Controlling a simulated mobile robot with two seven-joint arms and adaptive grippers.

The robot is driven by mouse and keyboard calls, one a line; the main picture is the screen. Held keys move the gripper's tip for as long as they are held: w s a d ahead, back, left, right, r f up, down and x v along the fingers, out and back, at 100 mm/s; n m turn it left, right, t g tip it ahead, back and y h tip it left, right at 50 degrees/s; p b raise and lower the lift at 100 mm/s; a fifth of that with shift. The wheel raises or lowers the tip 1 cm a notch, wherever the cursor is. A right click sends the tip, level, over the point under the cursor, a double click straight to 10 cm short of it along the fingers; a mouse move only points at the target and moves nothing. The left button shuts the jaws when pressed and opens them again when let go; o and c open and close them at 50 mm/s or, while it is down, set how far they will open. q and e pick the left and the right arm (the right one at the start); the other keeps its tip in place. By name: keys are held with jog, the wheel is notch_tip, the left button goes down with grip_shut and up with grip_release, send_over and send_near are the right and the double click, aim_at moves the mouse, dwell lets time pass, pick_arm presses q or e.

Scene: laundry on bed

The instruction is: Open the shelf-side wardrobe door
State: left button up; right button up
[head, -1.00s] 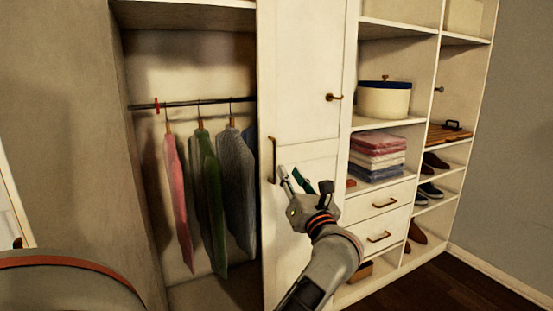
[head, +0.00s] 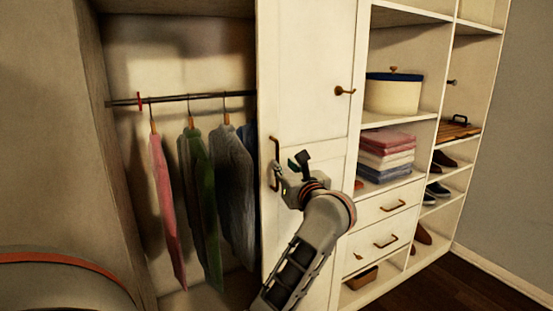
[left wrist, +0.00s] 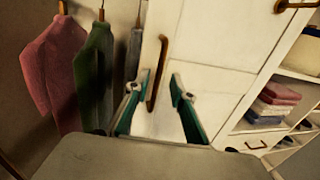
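The white shelf-side wardrobe door (head: 310,70) stands shut between the open hanging compartment and the shelves. Its vertical bronze bar handle (head: 274,151) is near its left edge. In the left wrist view the handle (left wrist: 157,72) shows between the two fingers of my left gripper (left wrist: 161,80), which is open. In the head view my left gripper (head: 276,172) is at the handle's lower part. I cannot tell whether the fingers touch it. My right gripper is not in view.
Pink, green and grey clothes (head: 205,200) hang from a rail (head: 180,98) left of the door. A second bronze handle (head: 345,91) is on the door's right. Shelves hold a lidded pot (head: 394,95), folded clothes (head: 385,158) and shoes. Drawers (head: 388,218) sit below.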

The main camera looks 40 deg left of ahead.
aim_at(278, 159)
pick_arm(q)
jog(key=x, duration=0.6)
jog(key=shift+w+a, duration=0.1)
jog(key=shift+a, duration=0.15)
grip_shut()
